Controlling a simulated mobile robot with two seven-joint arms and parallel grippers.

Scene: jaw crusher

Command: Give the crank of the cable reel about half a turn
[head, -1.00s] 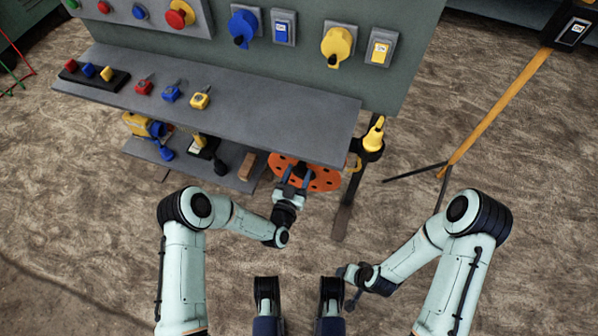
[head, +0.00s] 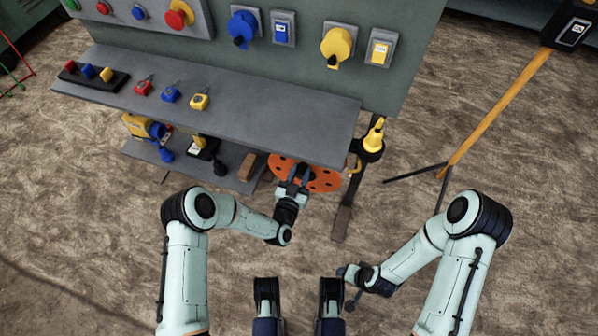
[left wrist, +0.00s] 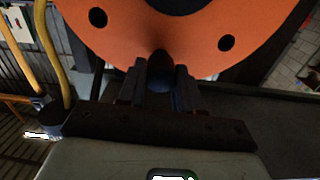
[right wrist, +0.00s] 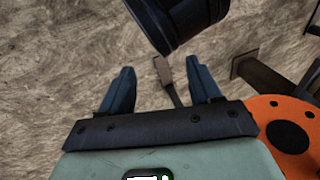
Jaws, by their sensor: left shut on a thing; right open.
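The cable reel (head: 322,181) is an orange disc with dark round holes, below the front right part of the workbench shelf. The shelf hides its far part in the head view. The disc fills the top of the left wrist view (left wrist: 195,50). My left gripper (head: 295,172) is in front of the reel. In the left wrist view its fingers (left wrist: 160,85) are shut on the dark crank handle (left wrist: 160,62), which stands out before the disc. My right gripper (right wrist: 162,88) is open and empty, over the floor, apart from the reel.
The grey shelf (head: 250,118) overhangs the reel. A dark post (head: 346,205) with a yellow-and-black tool (head: 374,136) stands just right of the reel. A lower shelf (head: 222,175) with a brown block (head: 251,166) is on its left. The floor in front is clear.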

